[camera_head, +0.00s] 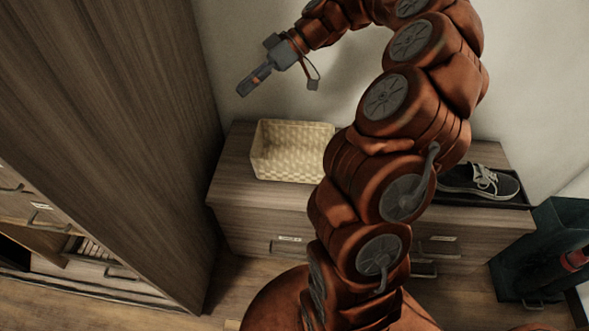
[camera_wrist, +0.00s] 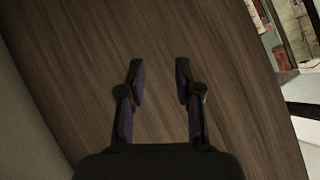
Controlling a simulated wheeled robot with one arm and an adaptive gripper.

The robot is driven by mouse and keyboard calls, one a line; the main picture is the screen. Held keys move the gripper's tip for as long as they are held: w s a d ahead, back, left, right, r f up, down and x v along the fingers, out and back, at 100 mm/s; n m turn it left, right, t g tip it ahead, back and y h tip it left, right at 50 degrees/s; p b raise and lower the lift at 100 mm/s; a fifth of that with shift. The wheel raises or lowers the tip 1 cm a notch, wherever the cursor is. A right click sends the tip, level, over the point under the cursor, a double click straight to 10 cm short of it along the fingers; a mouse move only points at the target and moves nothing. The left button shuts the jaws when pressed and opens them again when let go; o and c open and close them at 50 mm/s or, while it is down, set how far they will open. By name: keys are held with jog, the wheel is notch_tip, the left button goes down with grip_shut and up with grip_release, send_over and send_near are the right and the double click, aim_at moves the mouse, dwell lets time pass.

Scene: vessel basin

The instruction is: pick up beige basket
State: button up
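The beige basket (camera_head: 291,151) is a woven, open-topped rectangular basket. It stands upright on the left part of a low wooden cabinet top, close to the wall. My arm partly passes in front of its right side. My gripper (camera_head: 247,89) is up and to the left of the basket, apart from it, and points left toward the tall wooden wardrobe. In the wrist view my gripper (camera_wrist: 158,82) has its two fingers spread apart with nothing between them, and wood grain fills the view behind. The basket is not seen in the wrist view.
The low cabinet (camera_head: 240,190) has drawers. A tall wooden wardrobe (camera_head: 110,110) stands close on the left. A dark shoe (camera_head: 480,181) lies on a black tray at the cabinet's right end. A dark green bin (camera_head: 545,250) stands on the floor at right.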

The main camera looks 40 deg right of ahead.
jog(key=w+d+f+t+b, duration=0.3)
jog(key=d+f+b, duration=0.3)
jog(key=d+f, duration=0.7)
jog(key=t+b, duration=0.3)
jog(key=b, duration=0.1)
send_near(299, 122)
jog(key=w+a, duration=0.2)
jog(key=shift+h, duration=0.3)
jog(key=shift+s+f+b+x, duration=0.15)
jog(key=shift+b+x, duration=0.4)
jog(key=shift+x, duration=1.3)
jog(key=shift+s+f+b+x, duration=0.1)
jog(key=shift+b+x, duration=0.4)
jog(key=shift+x, duration=1.4)
jog(key=shift+c, duration=0.3)
grip_shut()
